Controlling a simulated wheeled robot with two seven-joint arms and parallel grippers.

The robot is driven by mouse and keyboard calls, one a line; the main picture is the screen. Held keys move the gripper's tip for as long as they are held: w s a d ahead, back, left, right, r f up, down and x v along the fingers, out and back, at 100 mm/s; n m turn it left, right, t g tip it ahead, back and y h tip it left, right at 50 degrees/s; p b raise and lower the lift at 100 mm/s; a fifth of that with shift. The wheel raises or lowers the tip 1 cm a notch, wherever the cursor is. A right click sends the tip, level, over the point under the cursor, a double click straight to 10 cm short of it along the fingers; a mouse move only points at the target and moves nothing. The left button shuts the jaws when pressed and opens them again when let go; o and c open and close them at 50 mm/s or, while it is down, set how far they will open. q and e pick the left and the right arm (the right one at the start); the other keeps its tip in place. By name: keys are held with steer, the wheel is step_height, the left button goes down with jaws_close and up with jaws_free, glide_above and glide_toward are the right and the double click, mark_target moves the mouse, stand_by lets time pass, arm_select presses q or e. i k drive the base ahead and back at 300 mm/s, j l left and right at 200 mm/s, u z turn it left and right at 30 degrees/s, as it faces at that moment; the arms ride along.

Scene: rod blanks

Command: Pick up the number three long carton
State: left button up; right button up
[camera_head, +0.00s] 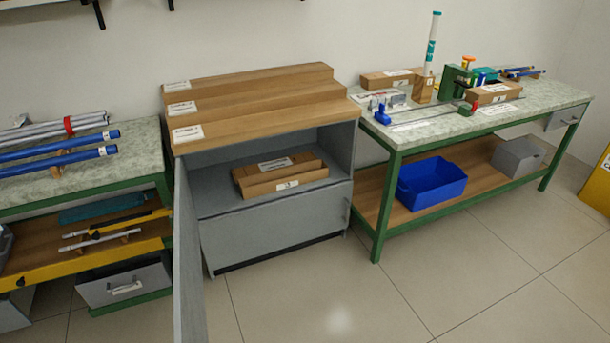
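Three long brown cartons lie on top of a grey cabinet (270,224): a rear one (260,77), a middle one (265,94) and a front one (275,118). Each has a white label at its left end; the numbers are too small to read surely. A shorter brown carton (252,190) lies on the cabinet's open shelf, with a small front label that may read 3 and a larger label on top. Neither of my grippers is in view.
The cabinet door (187,262) stands open at its left, jutting forward. A left bench (140,150) holds blue and grey rods. A right bench (355,92) holds cartons and tools, with a blue bin (430,184) on its lower shelf. The tiled floor in front is clear.

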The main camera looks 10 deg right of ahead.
mark_target(285, 179)
steer(key=i+l, duration=0.3)
steer(key=l, duration=0.15)
steer(key=i+l, duration=0.25)
steer(key=l, duration=0.2)
steer(key=i+l, duration=0.3)
steer(key=l, duration=0.15)
steer(key=i+l, duration=0.25)
steer(key=l, duration=0.2)
steer(key=i+l, duration=0.9)
steer(key=i, duration=0.25)
